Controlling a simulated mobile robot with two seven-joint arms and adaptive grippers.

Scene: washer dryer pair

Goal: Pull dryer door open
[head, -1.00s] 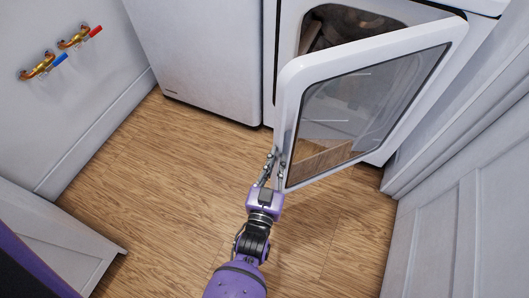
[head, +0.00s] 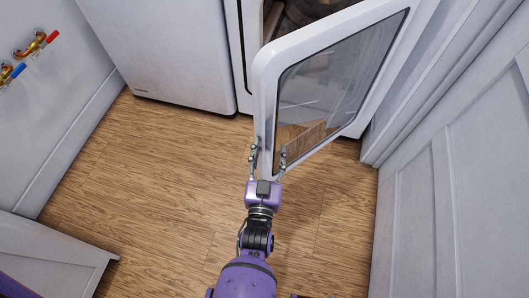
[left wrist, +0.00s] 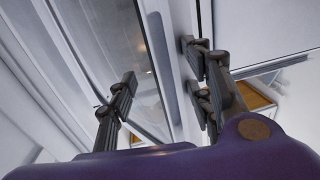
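The dryer door (head: 264,97), a white frame around a glass pane, stands ajar, its free edge swung out towards me. It also shows in the left wrist view (left wrist: 165,55), running up between the fingers. My left gripper (head: 268,157) is at the lower part of this free edge. Its fingers are spread, one on each side of the door frame. In the left wrist view the gripper (left wrist: 163,88) is open, with gaps beside the frame. The dryer's opening (head: 297,14) is partly visible behind the door. My right gripper is not in view.
A white washer (head: 170,55) stands left of the dryer. A panelled wall or door (head: 450,200) is close on the right. A white cabinet (head: 50,245) is at lower left. Taps (head: 37,43) are on the left wall. The wooden floor (head: 150,170) between is clear.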

